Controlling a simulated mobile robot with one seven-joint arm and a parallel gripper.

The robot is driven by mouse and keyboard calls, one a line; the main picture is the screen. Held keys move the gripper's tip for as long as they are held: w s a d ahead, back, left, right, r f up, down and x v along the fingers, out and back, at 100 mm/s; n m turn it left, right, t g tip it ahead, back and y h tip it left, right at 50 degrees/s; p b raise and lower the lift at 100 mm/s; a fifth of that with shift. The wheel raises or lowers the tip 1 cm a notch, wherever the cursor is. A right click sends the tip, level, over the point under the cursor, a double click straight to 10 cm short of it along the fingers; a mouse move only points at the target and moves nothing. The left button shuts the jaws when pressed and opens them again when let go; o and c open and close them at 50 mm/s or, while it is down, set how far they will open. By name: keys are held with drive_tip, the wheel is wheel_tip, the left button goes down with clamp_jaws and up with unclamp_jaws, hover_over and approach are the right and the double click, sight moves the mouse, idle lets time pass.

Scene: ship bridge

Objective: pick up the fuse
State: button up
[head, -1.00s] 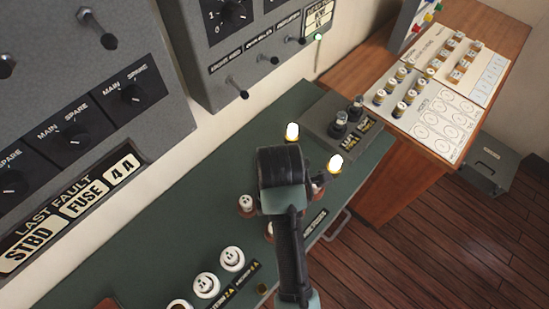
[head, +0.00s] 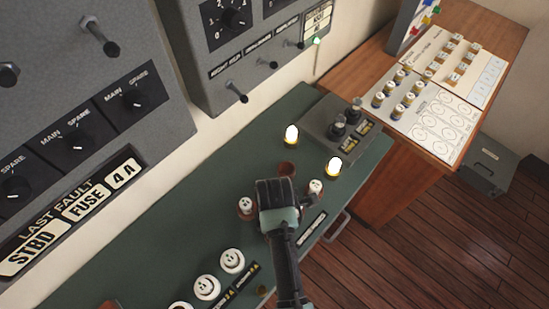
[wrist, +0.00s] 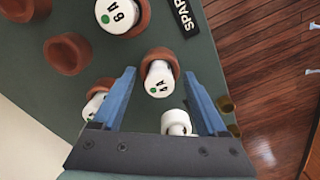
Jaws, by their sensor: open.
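A white fuse (wrist: 157,82) marked 4A with a green dot stands in a brown socket between my open fingertips in the wrist view. My gripper (wrist: 159,74) has one blue finger on each side of it, and I see no clear contact. Another white fuse (wrist: 176,122) shows nearer the palm, and one more (wrist: 96,106) is partly behind the left finger. A 6A fuse (wrist: 119,15) sits in a socket at the top. In the head view my gripper (head: 278,205) is over the green bench, hiding what is under it. Fuses show on its left (head: 246,206) and right (head: 316,187).
An empty brown socket (head: 287,170) lies just behind my gripper. Large white round fuses (head: 232,260) are at front left. A fault sign (head: 85,208) reads STBD FUSE 4A. A rack of small fuses (head: 405,95) stands at right.

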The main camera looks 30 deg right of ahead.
clamp_jaws()
idle(0.4)
